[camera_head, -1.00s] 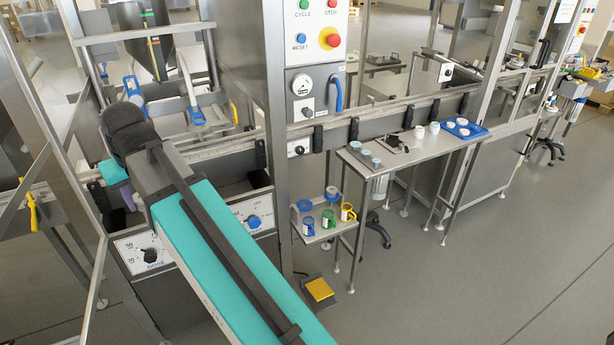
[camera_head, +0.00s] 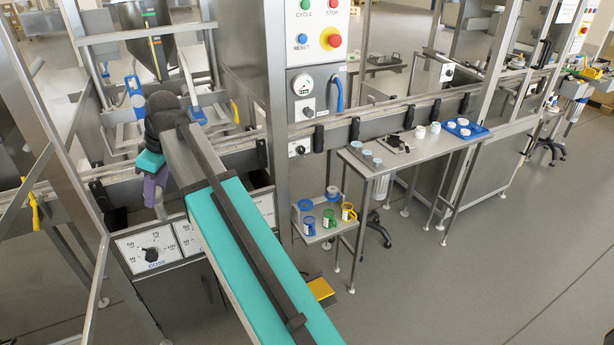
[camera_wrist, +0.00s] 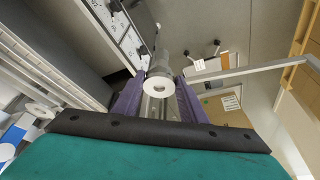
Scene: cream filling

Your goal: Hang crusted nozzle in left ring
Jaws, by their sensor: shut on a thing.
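My gripper (camera_head: 157,194) has purple fingers and points down in front of the filling machine, above the dose dial panel. In the head view the nozzle is mostly hidden by the fingers; only a small silvery part shows. Any crust on it is too small to make out. I cannot pick out the left ring for certain in either view.
The dose dial panel (camera_head: 150,249) is below and left of the gripper. A steel post (camera_head: 277,120) stands to the right. A side table (camera_head: 440,146) holds small cups and a blue tray (camera_head: 465,130); coloured mugs (camera_head: 329,218) stand on a lower shelf. Open floor lies right.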

